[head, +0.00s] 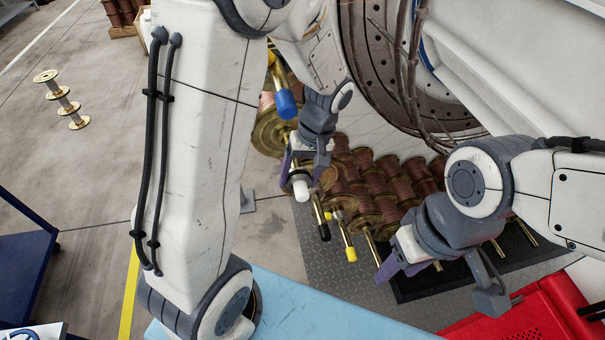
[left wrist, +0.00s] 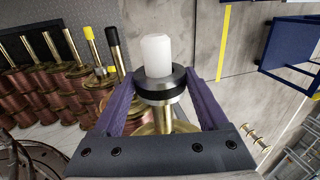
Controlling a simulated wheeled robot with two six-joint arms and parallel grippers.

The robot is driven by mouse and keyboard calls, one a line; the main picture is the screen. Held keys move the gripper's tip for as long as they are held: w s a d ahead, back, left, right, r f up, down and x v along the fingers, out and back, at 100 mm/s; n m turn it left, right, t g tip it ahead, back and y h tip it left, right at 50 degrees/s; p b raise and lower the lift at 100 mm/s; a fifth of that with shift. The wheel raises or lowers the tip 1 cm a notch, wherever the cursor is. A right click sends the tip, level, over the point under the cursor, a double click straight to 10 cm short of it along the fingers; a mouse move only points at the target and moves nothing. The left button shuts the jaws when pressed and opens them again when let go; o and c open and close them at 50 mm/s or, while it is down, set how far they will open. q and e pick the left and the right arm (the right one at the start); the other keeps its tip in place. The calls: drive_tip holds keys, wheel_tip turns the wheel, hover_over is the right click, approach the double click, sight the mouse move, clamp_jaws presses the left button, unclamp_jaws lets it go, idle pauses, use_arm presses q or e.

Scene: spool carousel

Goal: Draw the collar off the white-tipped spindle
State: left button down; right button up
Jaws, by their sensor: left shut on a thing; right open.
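The white-tipped spindle (left wrist: 156,54) points toward the camera in the left wrist view, and its white tip also shows in the head view (head: 301,191). The black collar (left wrist: 160,88) with a pale metal band is around the spindle just below the white tip; brass shaft shows beneath it. My left gripper (head: 301,176) is shut on the collar, with one purple finger on each side of it. Most of the collar is hidden in the head view. My right gripper (head: 410,270) is open and empty, to the right, near the lower spindles.
A blue-tipped spindle (head: 287,103) is above my left gripper. Black-tipped (head: 324,232) and yellow-tipped (head: 351,254) spindles stick out close below it. Several copper spools (head: 360,175) stand behind. A red box (head: 520,312) is at the lower right. Floor at the left is mostly clear.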

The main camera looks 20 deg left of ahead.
use_arm(q)
drive_tip(key=s+d, duration=0.4)
drive_tip(key=s, duration=0.2)
drive_tip(key=shift+s+d+r, duration=0.2)
drive_tip(key=shift+s+d, duration=0.1)
drive_tip(key=shift+s, duration=0.05)
idle(0.4)
drive_tip(key=shift+s+d, duration=0.5)
drive_tip(key=shift+s, duration=0.15)
drive_tip(key=s+a+b, duration=0.6)
drive_tip(key=a+b, duration=0.1)
drive_tip(key=a, duration=0.3)
drive_tip(key=shift+s+b, duration=0.35)
idle(0.3)
